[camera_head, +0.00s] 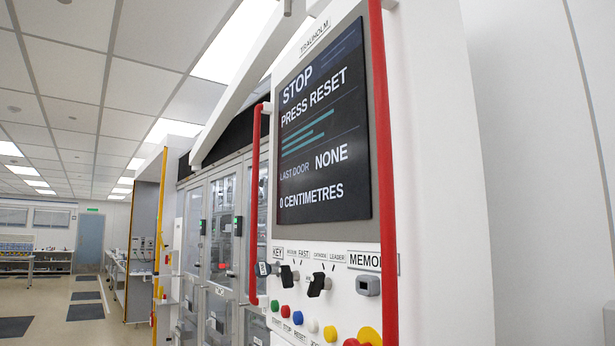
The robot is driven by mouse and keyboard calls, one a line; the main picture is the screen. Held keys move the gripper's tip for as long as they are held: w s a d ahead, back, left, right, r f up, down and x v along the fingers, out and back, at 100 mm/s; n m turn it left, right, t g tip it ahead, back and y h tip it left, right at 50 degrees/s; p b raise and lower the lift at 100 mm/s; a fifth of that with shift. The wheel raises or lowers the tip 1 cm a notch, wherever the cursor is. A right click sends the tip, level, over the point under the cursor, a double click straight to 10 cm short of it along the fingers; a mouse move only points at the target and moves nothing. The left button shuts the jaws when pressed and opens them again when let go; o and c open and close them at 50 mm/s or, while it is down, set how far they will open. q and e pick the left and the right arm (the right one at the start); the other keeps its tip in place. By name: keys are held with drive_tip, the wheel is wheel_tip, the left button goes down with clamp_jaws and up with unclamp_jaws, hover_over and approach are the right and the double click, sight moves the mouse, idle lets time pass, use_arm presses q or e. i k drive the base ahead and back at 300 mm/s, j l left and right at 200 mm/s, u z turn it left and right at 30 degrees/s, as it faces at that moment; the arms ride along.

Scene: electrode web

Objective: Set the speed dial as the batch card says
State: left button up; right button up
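The control panel (268,240) stands close on the right, seen at a steep angle. A black knob (288,275) sits under a small label ending in FAST and looks like the speed dial. Its pointer setting is too small to tell. A second black knob (319,284) sits to its right under a label that seems to read CATHODE LEADER. The screen (325,125) reads STOP, PRESS RESET, LAST DOOR NONE, 0 CENTIMETRES. I see no batch card. Neither of my grippers is in view.
Two red rails, left (255,205) and right (382,170), flank the panel. A row of coloured buttons (298,318) lies below the knobs, with a red and yellow button (368,338) at lower right. Glass machine doors (220,225) recede leftward. Open floor (60,290) lies at left.

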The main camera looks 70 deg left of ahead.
sight(287, 277)
drive_tip(key=k+j+u, duration=0.15)
drive_tip(key=u, duration=1.75)
